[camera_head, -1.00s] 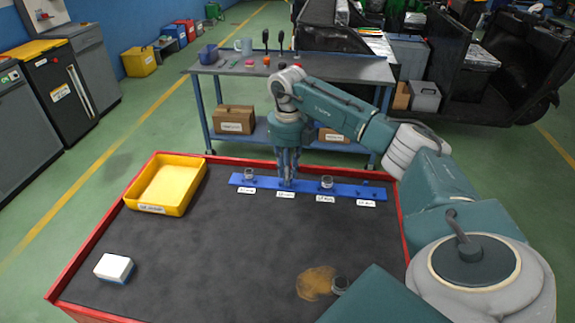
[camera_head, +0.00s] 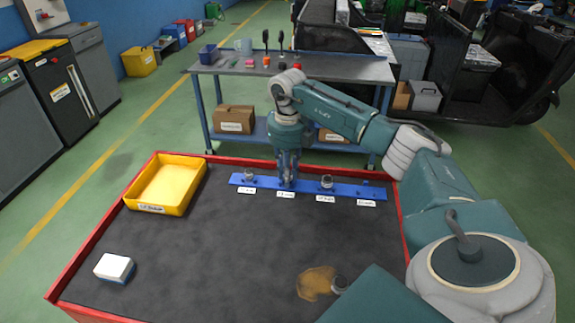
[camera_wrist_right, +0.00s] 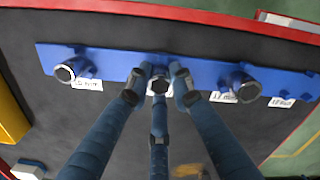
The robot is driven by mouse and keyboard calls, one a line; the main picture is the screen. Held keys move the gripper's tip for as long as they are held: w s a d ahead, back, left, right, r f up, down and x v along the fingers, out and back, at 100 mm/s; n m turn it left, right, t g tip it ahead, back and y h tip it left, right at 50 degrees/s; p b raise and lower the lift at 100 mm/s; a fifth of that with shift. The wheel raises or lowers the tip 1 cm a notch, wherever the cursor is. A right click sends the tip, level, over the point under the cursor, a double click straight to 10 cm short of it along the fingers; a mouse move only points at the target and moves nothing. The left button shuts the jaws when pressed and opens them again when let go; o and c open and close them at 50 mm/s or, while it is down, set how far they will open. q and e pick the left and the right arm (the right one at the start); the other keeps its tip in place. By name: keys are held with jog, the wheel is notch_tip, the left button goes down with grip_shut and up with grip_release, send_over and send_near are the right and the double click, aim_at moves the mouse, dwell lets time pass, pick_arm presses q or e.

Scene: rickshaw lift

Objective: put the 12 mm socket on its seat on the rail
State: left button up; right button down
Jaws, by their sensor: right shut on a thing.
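The blue rail (camera_head: 236,179) lies across the back of the dark mat, with white labels too blurred to read surely. My right gripper (camera_head: 287,183) points down at the second seat from the left. In the right wrist view its fingers (camera_wrist_right: 158,82) are closed around a metal socket (camera_wrist_right: 158,88), which I take to be the 12 mm one. The socket is at the rail; whether it is fully down on its seat I cannot tell. Other sockets stand on the first seat (camera_head: 249,174) and third seat (camera_head: 327,182). The fourth seat (camera_head: 366,183) is bare. My left gripper is out of view.
A yellow bin (camera_head: 166,186) stands at the back left of the red-edged bench top. A white and blue block (camera_head: 114,267) lies at the front left. The middle of the mat is clear.

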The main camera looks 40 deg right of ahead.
jog(key=shift+f, duration=0.2)
dwell(0.6)
jog(key=c, duration=1)
grip_release()
jog(key=shift+r+p, duration=3.3)
jog(key=shift+r, duration=0.75)
